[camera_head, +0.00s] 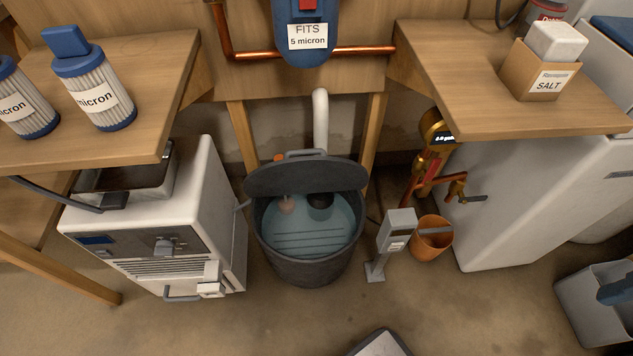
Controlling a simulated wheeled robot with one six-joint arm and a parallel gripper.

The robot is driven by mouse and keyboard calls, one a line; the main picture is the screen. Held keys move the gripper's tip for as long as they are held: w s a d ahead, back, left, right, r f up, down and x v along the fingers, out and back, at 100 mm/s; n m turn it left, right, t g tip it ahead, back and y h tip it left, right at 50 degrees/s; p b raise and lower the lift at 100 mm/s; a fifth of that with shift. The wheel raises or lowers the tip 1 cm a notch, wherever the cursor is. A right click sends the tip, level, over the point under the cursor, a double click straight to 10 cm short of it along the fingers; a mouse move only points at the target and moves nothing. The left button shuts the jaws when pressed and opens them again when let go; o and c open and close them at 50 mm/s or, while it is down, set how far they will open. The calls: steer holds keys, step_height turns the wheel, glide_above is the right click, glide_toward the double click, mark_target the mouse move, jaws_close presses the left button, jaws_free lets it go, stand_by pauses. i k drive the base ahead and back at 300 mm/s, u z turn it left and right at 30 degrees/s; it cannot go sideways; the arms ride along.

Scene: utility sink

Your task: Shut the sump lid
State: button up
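The sump (300,270) is a round dark grey basin on the floor between two white units. Its dark grey lid (305,180) is open, standing tilted up at the back of the rim. A handle (305,154) shows along the lid's upper edge. The basin's interior is exposed, with bluish-grey water, a small pinkish part and a dark round part in it. My gripper is not in view.
A white pipe (320,120) rises behind the lid. A white machine (165,225) stands close on the left. A grey post-like box (396,232) and an orange bucket (432,240) stand close on the right. Wooden counters overhang both sides. Floor in front is mostly clear.

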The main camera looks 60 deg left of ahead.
mark_target(314, 174)
steer(key=u, duration=1.1)
steer(key=k, duration=0.3)
steer(key=u, duration=0.95)
